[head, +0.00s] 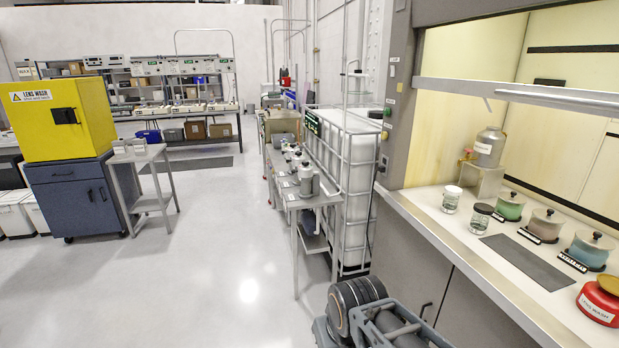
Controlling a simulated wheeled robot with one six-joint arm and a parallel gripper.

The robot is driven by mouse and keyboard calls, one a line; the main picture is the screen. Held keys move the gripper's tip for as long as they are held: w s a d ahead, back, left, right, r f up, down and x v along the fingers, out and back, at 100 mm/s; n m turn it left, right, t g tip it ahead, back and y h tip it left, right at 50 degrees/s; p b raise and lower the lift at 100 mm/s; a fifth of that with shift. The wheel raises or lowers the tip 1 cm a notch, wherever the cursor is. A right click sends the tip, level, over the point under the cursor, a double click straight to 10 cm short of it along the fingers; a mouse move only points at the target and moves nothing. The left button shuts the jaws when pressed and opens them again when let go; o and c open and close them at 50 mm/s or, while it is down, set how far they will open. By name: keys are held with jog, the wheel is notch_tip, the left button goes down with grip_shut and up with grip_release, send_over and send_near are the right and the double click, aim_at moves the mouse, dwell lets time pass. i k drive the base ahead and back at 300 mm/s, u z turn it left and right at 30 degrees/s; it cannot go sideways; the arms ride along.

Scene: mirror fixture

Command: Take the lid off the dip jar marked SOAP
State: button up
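Three lidded dip jars stand in a row on the white hood bench at the right: a green jar (509,208), a taupe jar (543,228) and a blue jar (591,251). Each has a grey lid with a dark knob seated on it and a small dark label plate in front. The lettering is too small to read, so I cannot tell which one is marked SOAP. Parts of my arm show at the bottom centre, folded low in front of the hood cabinet and apart from the jars. My gripper cannot be made out.
A glass jar with a white lid (452,198), one with a dark lid (481,218), a grey mat (527,262) and a red container (600,302) share the bench. A raised sash (560,97) hangs above. Open floor (230,270) lies to the left.

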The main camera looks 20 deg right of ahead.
aim_at(512, 197)
jog(key=z, duration=0.15)
jog(key=i, duration=1.65)
jog(key=z, duration=1.35)
jog(key=i, duration=0.9)
jog(key=z, duration=1.05)
